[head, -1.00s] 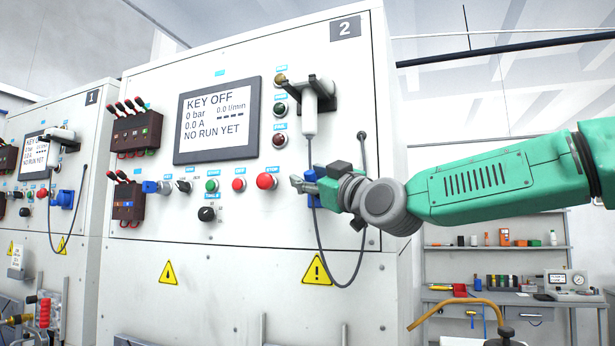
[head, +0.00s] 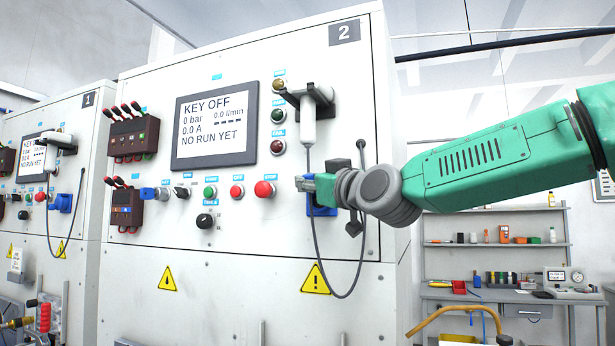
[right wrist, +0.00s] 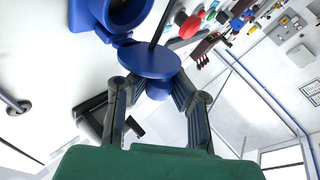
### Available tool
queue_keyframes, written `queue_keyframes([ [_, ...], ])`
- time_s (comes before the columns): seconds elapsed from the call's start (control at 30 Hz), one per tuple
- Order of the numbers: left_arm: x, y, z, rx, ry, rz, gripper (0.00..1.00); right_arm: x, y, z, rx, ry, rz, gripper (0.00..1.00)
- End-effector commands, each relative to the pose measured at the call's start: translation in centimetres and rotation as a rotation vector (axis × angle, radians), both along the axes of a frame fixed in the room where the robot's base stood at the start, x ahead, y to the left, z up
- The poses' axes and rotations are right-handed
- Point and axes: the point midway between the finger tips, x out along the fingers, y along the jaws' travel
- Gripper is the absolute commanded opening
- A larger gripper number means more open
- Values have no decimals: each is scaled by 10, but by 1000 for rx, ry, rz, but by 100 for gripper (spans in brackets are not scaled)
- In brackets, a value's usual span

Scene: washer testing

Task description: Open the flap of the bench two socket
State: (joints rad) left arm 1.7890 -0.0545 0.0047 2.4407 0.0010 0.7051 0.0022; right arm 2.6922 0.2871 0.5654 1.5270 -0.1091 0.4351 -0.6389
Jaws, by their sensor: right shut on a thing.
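Bench two (head: 240,60), a white cabinet marked 2, fills the middle of the head view. Its blue socket (head: 321,211) is low on the right of the panel, partly hidden behind my right gripper (head: 307,184). In the right wrist view the round blue flap (right wrist: 148,60) lies between the fingertips of my right gripper (right wrist: 150,84), which is shut on it. The flap stands away from the socket's round mouth (right wrist: 125,12), whose inside shows at the top left. My left gripper is not in view.
A white handset (head: 310,120) hangs in a dark holder above the socket, and its dark cable (head: 318,255) loops down close to my gripper. The red stop button (head: 264,189) is just left. Bench one (head: 60,215) stands farther left; shelves (head: 495,244) are behind my right arm.

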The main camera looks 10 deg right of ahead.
Motion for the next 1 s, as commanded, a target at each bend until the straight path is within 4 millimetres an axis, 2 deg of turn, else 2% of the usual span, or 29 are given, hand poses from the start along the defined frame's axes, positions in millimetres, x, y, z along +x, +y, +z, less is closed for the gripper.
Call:
queue_keyframes([
  [0.03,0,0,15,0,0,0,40,-1,0,14,23,29,-1,0],
  [0.3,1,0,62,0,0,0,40,3,-2,29,167,241,-1,0],
  [0.43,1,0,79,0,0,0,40,5,-4,34,233,335,-1,0],
  [0.63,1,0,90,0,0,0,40,9,-7,38,320,461,-2,0],
  [1.0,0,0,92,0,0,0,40,15,-11,41,416,599,-1,0],
])
